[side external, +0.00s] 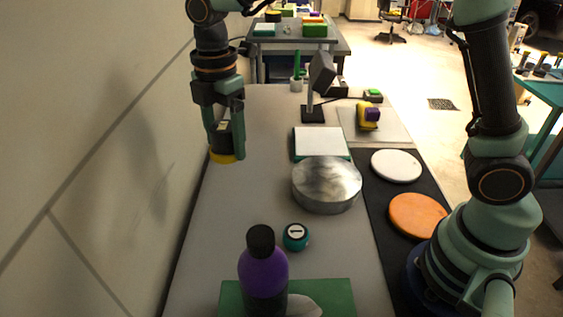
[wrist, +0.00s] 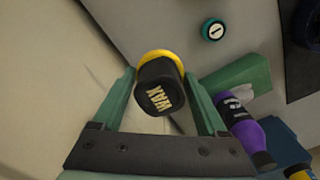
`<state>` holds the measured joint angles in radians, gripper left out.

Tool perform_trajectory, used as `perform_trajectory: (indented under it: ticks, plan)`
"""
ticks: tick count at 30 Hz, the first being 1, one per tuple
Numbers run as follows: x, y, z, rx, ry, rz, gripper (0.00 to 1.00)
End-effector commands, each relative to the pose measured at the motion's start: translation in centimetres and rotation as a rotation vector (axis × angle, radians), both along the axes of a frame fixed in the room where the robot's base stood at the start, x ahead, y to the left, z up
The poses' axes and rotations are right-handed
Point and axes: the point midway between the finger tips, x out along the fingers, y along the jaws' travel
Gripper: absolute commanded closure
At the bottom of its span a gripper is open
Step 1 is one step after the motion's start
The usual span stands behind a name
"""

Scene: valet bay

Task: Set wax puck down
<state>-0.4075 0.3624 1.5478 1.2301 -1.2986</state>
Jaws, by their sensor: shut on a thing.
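The puck is upright or nearly so. I cannot tell whether its yellow base touches the bench (side external: 265,130).
A round silver tin (side external: 326,183), a teal-rimmed round item (side external: 296,236) and a purple bottle (side external: 263,271) by a green block (side external: 340,294) stand nearer the camera. A white-topped pad (side external: 320,142) and a lamp (side external: 313,113) are to the right. A wall borders the left. Bare bench surrounds the gripper's right.

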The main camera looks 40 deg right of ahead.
Motion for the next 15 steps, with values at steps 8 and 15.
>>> perform_trajectory:
  ticks: [8,15]
  plan:
    - [1.7,-5.8,-0.3,0.000,0.000,0.092,0.78]
    - [1.6,-6.1,-4.8,-0.002,0.006,0.103,0.78]
